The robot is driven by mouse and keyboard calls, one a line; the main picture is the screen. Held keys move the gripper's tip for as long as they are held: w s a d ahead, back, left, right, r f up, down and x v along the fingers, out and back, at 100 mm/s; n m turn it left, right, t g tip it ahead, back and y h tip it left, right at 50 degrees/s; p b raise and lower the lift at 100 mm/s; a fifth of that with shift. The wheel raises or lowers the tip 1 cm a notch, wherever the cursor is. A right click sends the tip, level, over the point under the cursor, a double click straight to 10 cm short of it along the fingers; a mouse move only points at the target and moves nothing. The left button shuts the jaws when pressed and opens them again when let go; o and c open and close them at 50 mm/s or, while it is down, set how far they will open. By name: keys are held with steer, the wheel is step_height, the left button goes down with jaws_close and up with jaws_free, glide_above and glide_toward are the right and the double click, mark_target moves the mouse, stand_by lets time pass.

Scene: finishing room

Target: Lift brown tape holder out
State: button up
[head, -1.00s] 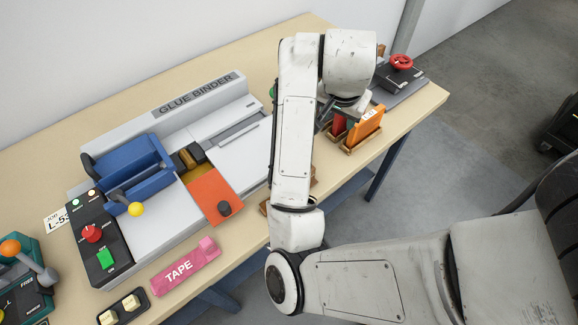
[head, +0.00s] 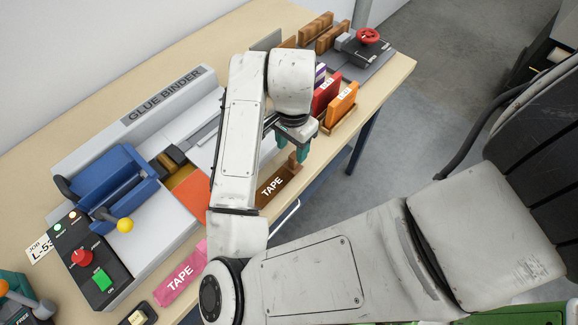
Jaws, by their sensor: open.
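The brown tape holder (head: 277,187), marked TAPE in white, lies near the front edge of the table, right of the glue binder. A small brown upright part stands at its far right end. My arm covers its left side. My gripper (head: 292,156), with teal fingers, points down at that upright end. Its fingers are apart and nothing shows held between them. I cannot tell whether they touch the holder or how high they are.
A pink TAPE holder (head: 180,276) lies at the front left. The glue binder (head: 165,110) fills the table's left part. Red (head: 326,93) and orange (head: 342,103) upright pieces stand in a wooden rack just right of my gripper. A red-handwheel device (head: 366,42) stands at the far right.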

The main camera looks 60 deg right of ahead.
mark_target(293, 156)
step_height(293, 156, down, 5)
steer(key=shift+s+d+r+p, duration=0.1)
steer(key=shift+s+p, duration=0.05)
steer(key=shift+p, duration=0.2)
steer(key=shift+c, duration=0.4)
jaws_close()
